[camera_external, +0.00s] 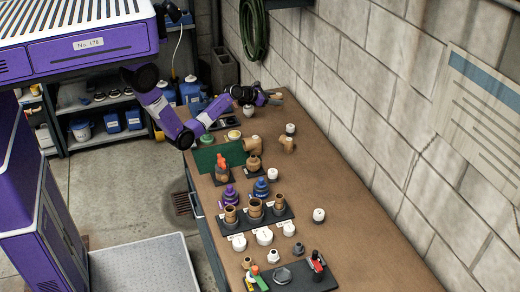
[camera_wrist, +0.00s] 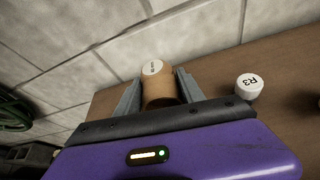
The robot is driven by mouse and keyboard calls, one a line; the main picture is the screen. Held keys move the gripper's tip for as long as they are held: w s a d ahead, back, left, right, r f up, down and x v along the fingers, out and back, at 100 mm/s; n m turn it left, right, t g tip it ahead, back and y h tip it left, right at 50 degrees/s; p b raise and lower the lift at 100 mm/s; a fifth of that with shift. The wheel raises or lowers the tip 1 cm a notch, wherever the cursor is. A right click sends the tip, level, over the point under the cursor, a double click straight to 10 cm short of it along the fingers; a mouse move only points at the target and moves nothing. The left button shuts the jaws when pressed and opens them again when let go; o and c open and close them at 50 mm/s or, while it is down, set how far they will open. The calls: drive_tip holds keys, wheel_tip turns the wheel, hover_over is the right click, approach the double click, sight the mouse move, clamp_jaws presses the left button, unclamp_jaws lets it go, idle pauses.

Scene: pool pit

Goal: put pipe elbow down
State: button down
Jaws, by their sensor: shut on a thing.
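My gripper (camera_external: 272,98) is at the far end of the workbench, close to the block wall. In the wrist view my gripper (camera_wrist: 158,88) is shut on a tan, rounded pipe piece with a white label on its end, the pipe elbow (camera_wrist: 160,92). The elbow sits between the two grey fingers. Its lower part is hidden behind the gripper body, so I cannot tell whether it touches the bench. In the external view the elbow is too small and covered to make out clearly.
A white cap marked R3 (camera_wrist: 249,86) stands right of the fingers on the brown bench (camera_external: 345,235). Tan fittings (camera_external: 287,144) and a green board (camera_external: 218,158) stand nearer. A black rack (camera_external: 282,218) holds more fittings. Bench along the wall is mostly clear.

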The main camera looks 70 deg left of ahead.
sight(276, 95)
wheel_tip(276, 95, up, 12)
drive_tip(key=r, duration=0.1)
drive_tip(key=w+d+m+h+b, duration=0.25)
drive_tip(key=d+m+h, duration=0.2)
drive_tip(key=d, duration=1.55)
drive_tip(key=s+d+m+g+h+b, duration=0.1)
drive_tip(key=s+d+m+g+h, duration=0.2)
drive_tip(key=d, duration=0.7)
drive_tip(key=s+d+m+g+h+b, duration=0.1)
drive_tip(key=s+d+m+h, duration=0.2)
drive_tip(key=d, duration=0.8)
drive_tip(key=shift+n, duration=0.55)
drive_tip(key=f, duration=0.6)
drive_tip(key=s+f+b, duration=0.1)
drive_tip(key=f, duration=1.3)
drive_tip(key=shift+s+a+f+b, duration=0.1)
drive_tip(key=shift+s+b, duration=0.05)
drive_tip(key=shift+b, duration=0.2)
drive_tip(key=shift+f, duration=0.1)
drive_tip(key=c, duration=0.7)
unclamp_jaws()
